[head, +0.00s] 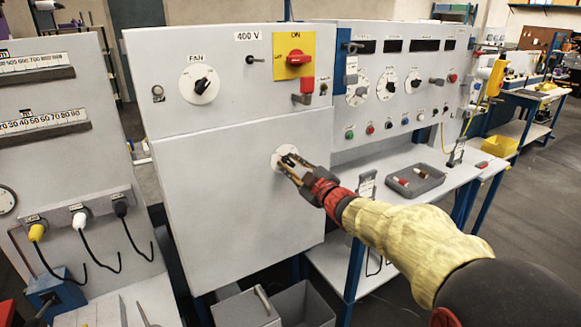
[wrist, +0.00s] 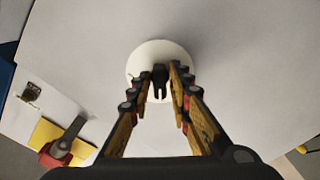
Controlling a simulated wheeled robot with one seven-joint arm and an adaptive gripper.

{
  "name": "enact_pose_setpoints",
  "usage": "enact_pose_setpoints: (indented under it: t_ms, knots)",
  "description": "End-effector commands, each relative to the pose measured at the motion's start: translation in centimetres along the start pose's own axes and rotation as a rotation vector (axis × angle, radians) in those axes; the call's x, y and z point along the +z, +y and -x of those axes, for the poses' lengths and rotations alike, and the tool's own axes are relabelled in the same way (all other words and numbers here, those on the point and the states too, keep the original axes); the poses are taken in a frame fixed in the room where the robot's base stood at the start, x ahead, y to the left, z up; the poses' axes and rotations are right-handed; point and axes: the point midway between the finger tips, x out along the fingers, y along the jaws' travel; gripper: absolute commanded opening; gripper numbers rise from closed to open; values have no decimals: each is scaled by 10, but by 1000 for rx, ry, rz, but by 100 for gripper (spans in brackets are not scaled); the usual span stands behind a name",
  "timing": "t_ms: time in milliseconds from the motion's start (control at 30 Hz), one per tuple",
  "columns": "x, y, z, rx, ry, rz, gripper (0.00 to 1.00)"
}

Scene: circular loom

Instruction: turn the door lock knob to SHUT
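In the head view, the plate (head: 277,158) sits near the door's upper right, with the knob mostly hidden by my gripper (head: 288,160). In the wrist view, my gripper (wrist: 160,72) has one finger on each side of the knob, very close to it. The fingers look apart, with a narrow gap on the left; contact on the right is unclear. Markings on the plate are not readable.
Above the door (head: 225,205) are a FAN dial (head: 200,84), a red ON switch (head: 298,57) on yellow and a red-handled lever (head: 304,90). A panel of dials (head: 388,85) stands to the right, above a shelf with a grey tray (head: 414,180). Grey bins (head: 303,303) stand below.

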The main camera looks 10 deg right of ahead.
Motion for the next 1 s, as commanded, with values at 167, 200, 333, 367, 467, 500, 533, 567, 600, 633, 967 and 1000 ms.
enact_pose_setpoints:
  t_ms: [167, 200, 333, 367, 467, 500, 533, 567, 600, 633, 967, 1000]
  knots:
    - [0, 0, 0, 0, 0, -3, 30]
    - [0, 0, 0, 0, 0, -3, 30]
    - [0, 0, 0, 0, 0, -4, 30]
    - [0, 0, 0, 0, 0, -4, 30]
    - [0, 0, 3, 1, 0, -4, 30]
    - [0, 1, 6, 2, 0, -4, 30]
    - [0, 2, 10, 3, 0, -4, 30]
    - [0, 2, 14, 3, 0, -4, 30]
    - [0, 2, 19, 3, 0, -5, 30]
    - [0, 2, 23, 3, 1, -5, 30]
    - [0, 1, 65, 2, -1, -4, 30]
    - [0, 1, 67, 2, 0, -4, 30]
